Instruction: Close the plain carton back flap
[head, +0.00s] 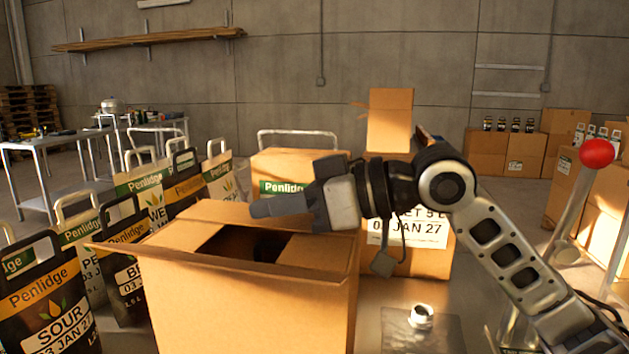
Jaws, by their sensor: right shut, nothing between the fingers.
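The plain carton (255,310) stands in the front, left of the middle, with its top partly open. A dark gap (245,243) shows in the middle of the top. The back flap (215,213) lies along the far side, looking low and close to flat; its exact angle is hard to tell. The near flap (180,261) sticks outward along the front edge. My right gripper (257,208) is shut and empty, reaching in from the right over the back part of the carton. I cannot tell whether its fingers touch the back flap. My left gripper is not in view.
Several Penlidge bags (45,300) stand close on the left of the carton. Labelled cartons (425,245) stand behind and to the right, with an open box (390,120) on top. A small metal cup (421,316) sits at the front right. A red knob (597,153) is far right.

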